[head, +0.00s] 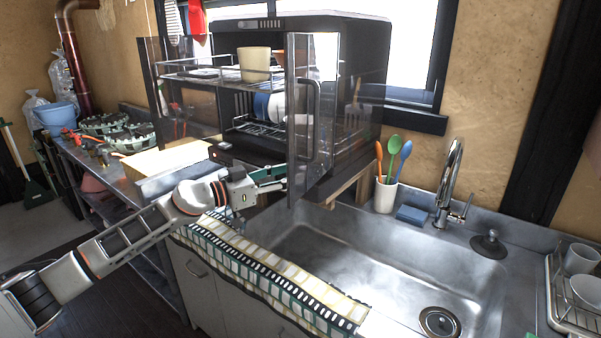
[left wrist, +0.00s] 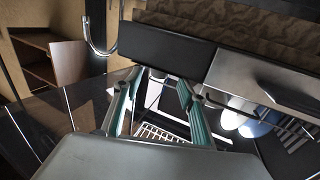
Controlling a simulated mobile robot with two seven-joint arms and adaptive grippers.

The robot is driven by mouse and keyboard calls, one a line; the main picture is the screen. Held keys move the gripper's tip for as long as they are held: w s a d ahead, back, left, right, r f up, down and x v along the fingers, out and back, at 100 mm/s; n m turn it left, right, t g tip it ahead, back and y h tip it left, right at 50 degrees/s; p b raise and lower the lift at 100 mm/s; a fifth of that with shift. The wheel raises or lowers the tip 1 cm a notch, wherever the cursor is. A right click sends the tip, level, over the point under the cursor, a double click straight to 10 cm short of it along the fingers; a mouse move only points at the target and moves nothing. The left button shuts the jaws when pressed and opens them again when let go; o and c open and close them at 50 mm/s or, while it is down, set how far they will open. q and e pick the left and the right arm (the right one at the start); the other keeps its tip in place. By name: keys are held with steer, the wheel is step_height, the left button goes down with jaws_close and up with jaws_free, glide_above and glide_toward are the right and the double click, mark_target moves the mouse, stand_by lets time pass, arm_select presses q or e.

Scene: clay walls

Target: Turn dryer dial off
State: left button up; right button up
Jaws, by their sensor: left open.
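The dryer (head: 345,35) is a dark cabinet on the counter by the window. Its clear doors stand open, the right one (head: 305,115) with a long handle. Dishes and a beige cup (head: 255,64) sit on its racks. A small light control piece (head: 225,146) shows low on the dryer's front left; I cannot tell if it is the dial. My left gripper (head: 272,180) is in front of the dryer's lower front, by the right door's bottom edge. In the left wrist view its teal fingers (left wrist: 155,105) are apart with nothing held. My right gripper is out of view.
The sink (head: 340,265) is at the right, with a faucet (head: 452,185), a blue sponge (head: 411,214) and a white cup of spoons (head: 385,196). A patterned towel (head: 265,275) lies along the front edge. A dish rack (head: 570,300) stands far right.

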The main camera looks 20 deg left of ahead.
arm_select(q)
steer(key=x, duration=0.2)
steer(key=shift+w+d+f, duration=0.1)
steer(key=shift+w+d, duration=0.45)
steer(key=shift+w, duration=0.05)
